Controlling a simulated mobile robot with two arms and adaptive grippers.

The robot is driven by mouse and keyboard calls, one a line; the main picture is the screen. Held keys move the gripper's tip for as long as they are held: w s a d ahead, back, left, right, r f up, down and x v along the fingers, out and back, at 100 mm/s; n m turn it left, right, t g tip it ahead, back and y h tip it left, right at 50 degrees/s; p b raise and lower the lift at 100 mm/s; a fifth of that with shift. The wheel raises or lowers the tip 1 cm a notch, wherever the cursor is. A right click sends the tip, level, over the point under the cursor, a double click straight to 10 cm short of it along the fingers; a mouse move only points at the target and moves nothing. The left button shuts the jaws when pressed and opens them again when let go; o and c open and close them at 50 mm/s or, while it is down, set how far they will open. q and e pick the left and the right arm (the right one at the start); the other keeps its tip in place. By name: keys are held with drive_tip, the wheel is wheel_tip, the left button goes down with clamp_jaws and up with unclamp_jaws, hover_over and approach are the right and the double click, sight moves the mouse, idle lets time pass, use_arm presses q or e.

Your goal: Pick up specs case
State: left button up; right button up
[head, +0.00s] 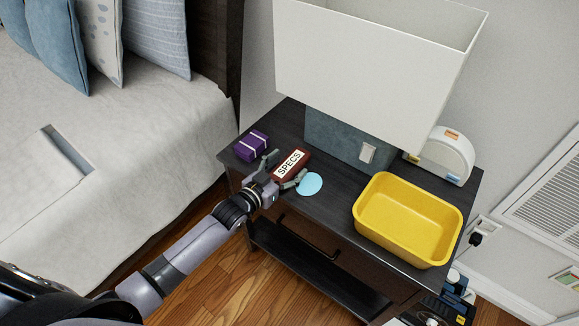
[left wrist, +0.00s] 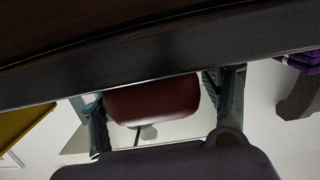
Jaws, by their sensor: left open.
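The specs case (head: 291,162) is a dark red-brown case with a white "SPECS" label, lying on the dark nightstand (head: 335,195). My left gripper (head: 285,170) is open at the near end of the case, with one finger on each side of it. In the left wrist view the rounded end of the case (left wrist: 155,101) shows between the two spread fingers of my left gripper (left wrist: 162,112), with gaps on both sides. The far end of the case is hidden there. My right gripper is not in view.
A purple box (head: 252,146) stands left of the case. A light blue disc (head: 309,184) lies just right of the gripper. A yellow tub (head: 408,220), a large lamp (head: 370,70) and a white device (head: 446,158) take up the right and back. The bed (head: 110,160) is at left.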

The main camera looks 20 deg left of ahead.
use_arm(q)
drive_tip(key=c, duration=1.3)
